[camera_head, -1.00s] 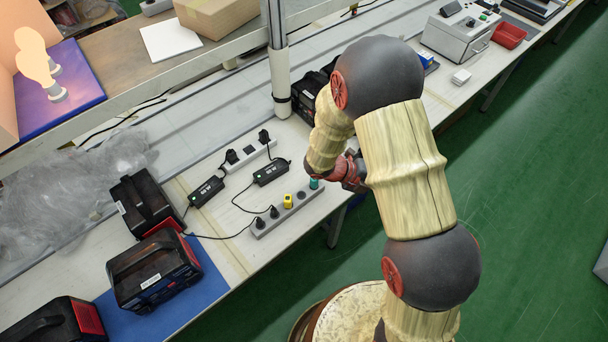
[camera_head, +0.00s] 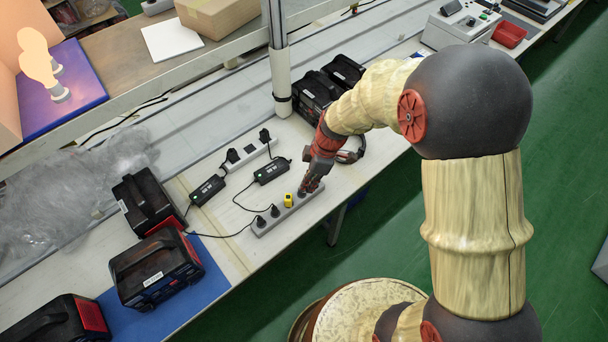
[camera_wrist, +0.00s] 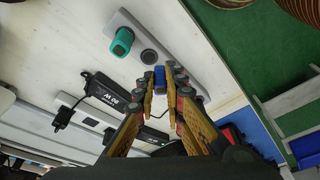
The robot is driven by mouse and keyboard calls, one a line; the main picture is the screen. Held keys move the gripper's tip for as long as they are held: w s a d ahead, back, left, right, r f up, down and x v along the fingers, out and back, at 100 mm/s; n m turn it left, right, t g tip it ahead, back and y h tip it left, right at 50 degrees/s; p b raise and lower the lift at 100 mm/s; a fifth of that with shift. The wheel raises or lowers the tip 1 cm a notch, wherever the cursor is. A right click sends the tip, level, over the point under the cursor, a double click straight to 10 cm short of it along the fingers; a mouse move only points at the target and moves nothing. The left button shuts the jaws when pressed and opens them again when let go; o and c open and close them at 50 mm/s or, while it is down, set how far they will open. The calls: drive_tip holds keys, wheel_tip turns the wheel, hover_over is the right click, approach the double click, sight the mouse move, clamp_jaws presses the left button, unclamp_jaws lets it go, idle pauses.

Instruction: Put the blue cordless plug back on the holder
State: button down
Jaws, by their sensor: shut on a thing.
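My gripper (camera_wrist: 163,78) is shut on a small blue plug (camera_wrist: 159,78), seen between its fingertips in the wrist view. In the head view my gripper (camera_head: 305,190) points down over the right end of the grey socket strip (camera_head: 285,222), hiding that end and the held plug. The wrist view shows the strip (camera_wrist: 182,52) with a teal plug (camera_wrist: 121,42) at one end and a bare dark round socket (camera_wrist: 149,57) beside it. A yellow plug (camera_head: 288,200) stands on the strip in the head view. Contact between blue plug and strip cannot be told.
Two black plugs (camera_head: 268,215) with cables sit at the strip's left end. Black adapters (camera_head: 271,172) lie behind it, near a second white strip (camera_head: 246,157). Black cases (camera_head: 155,270) stand at left, others (camera_head: 318,92) behind my gripper. The bench's front edge is close.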

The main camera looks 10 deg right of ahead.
drive_tip(key=shift+m, duration=0.4)
drive_tip(key=shift+w+a+f+b, duration=0.15)
drive_tip(key=shift+w+f+b, duration=0.1)
drive_tip(key=shift+f+b, duration=0.3)
drive_tip(key=shift+w+a+f+b, duration=0.1)
drive_tip(key=shift+w+f+b, duration=0.2)
drive_tip(key=shift+f, duration=0.5)
drive_tip(key=shift+w+a+f+b, duration=0.15)
drive_tip(key=shift+w+f+b, duration=0.1)
drive_tip(key=shift+f+b, duration=0.85)
drive_tip(key=shift+f, duration=0.15)
drive_tip(key=shift+f+t, duration=0.15)
drive_tip(key=shift+t, duration=0.15)
drive_tip(key=shift+b, duration=0.45)
drive_tip(key=shift+d, duration=0.1)
drive_tip(key=c, duration=1.8)
unclamp_jaws()
